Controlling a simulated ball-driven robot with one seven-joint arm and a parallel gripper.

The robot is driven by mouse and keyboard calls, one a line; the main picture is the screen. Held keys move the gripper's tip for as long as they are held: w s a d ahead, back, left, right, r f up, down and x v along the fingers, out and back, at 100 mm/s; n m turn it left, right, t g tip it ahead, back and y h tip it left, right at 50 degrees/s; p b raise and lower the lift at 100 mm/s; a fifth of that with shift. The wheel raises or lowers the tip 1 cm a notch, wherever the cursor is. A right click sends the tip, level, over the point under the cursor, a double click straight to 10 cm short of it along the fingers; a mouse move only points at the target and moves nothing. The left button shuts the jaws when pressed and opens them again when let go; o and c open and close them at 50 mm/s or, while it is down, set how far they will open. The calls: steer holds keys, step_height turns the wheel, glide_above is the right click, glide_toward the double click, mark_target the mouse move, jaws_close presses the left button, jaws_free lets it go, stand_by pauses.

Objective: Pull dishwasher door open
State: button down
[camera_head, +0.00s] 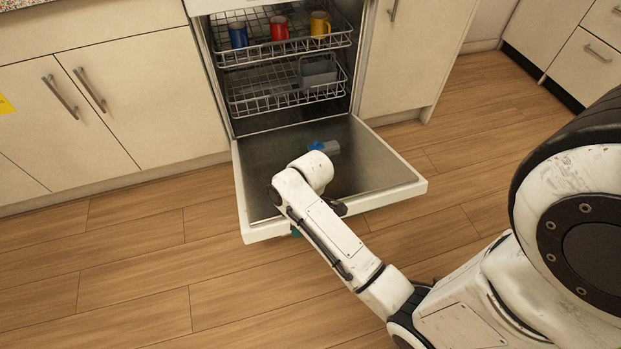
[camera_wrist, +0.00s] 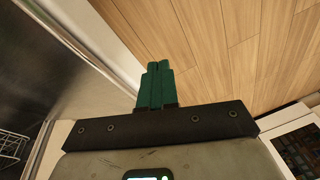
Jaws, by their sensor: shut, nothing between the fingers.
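The dishwasher door (camera_head: 380,165) is swung down and lies nearly flat in front of the dishwasher, its metal inner face up. My gripper shows in the wrist view (camera_wrist: 159,66) with its green fingers together and nothing between them. The fingers are beside the white door edge (camera_wrist: 118,45), over the floor side. I cannot tell whether they touch the door. In the head view, my arm reaches over the door's front edge and hides most of the gripper; only a bit of green (camera_head: 296,232) shows near that edge.
Inside are an upper rack (camera_head: 330,42) with a blue mug (camera_head: 238,35), a red mug (camera_head: 279,28) and a yellow mug (camera_head: 319,24), and a lower rack (camera_head: 262,95). A small blue-and-grey item (camera_head: 325,147) shows on the door. Wooden floor (camera_head: 120,265) is clear.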

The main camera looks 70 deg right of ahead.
steer(key=d+r+n+p, duration=0.4)
steer(key=d+r+p, duration=0.7)
steer(key=d, duration=0.4)
steer(key=shift+t+y, duration=0.3)
steer(key=shift+y, duration=0.1)
steer(key=b+x, duration=0.1)
steer(key=x, duration=0.3)
steer(key=s+b+x, duration=0.1)
steer(key=x, duration=0.3)
steer(key=b+x, duration=0.2)
steer(key=x, duration=0.3)
steer(key=shift+s+d+f, duration=0.15)
steer(key=shift+f, duration=0.35)
steer(key=s+a+f+b, duration=0.1)
steer(key=a+f+b, duration=0.1)
steer(key=f+b, duration=0.2)
steer(key=s+a+f+t+h+b, duration=0.1)
steer(key=f+b, duration=0.3)
steer(key=f, duration=0.7)
steer(key=shift+s+a, duration=0.7)
steer(key=shift+s, duration=0.15)
steer(key=shift+r, duration=0.1)
